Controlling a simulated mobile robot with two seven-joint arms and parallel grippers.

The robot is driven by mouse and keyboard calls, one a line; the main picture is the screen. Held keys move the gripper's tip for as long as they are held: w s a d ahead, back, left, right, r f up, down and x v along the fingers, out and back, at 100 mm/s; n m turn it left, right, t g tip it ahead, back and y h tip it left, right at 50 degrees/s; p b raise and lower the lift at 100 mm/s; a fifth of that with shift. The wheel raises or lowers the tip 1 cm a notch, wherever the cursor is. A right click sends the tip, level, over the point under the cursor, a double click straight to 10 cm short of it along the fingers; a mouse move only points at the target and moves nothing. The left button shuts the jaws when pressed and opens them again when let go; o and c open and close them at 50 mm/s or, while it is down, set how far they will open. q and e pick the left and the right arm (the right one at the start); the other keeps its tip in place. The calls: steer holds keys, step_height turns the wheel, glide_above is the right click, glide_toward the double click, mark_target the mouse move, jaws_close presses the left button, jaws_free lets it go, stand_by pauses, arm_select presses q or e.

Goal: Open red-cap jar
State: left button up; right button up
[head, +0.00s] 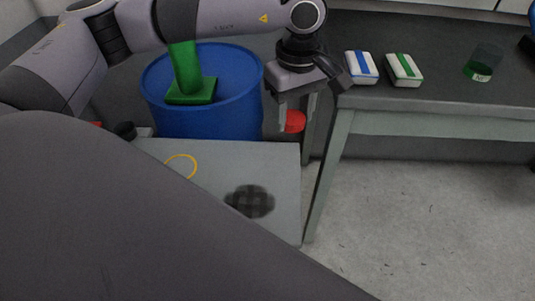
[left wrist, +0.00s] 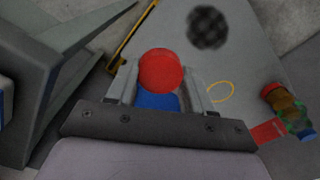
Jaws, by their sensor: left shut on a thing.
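My left gripper (head: 293,112) is shut on a red cap (head: 293,121), held in the air beyond the far right corner of the grey table (head: 225,155). In the left wrist view the round red cap (left wrist: 161,70) sits between the two fingers, and no jar body shows clearly under it. A blue patch (left wrist: 157,102) shows between the fingers; I cannot tell what it belongs to. A container with an orange-red top and a green and amber body (left wrist: 285,110) is at the right of the left wrist view. My right gripper is not in view.
The grey table bears a yellow ring (head: 194,161) and a dark round patch (head: 250,201). A dark bench (head: 440,92) at right holds two white boxes and a green-based glass.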

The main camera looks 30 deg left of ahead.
arm_select(q)
steer(key=n, duration=0.4)
steer(key=shift+w+a+r+n, duration=0.3)
steer(key=shift+w+r, duration=0.1)
steer(key=n, duration=0.4)
steer(key=shift+w+a+r, duration=0.35)
steer(key=shift+w+a, duration=0.05)
steer(key=a+n, duration=0.2)
steer(key=n, duration=0.5)
steer(key=n+p, duration=0.1)
steer(key=n, duration=1.3)
glide_above(266, 156)
step_height(266, 156, down, 19)
steer(key=b, duration=0.3)
steer(key=shift+s+f, duration=0.1)
steer(key=shift+f, duration=0.1)
steer(key=shift+f, duration=0.15)
steer(key=o, duration=1.2)
steer(key=shift+c, duration=0.2)
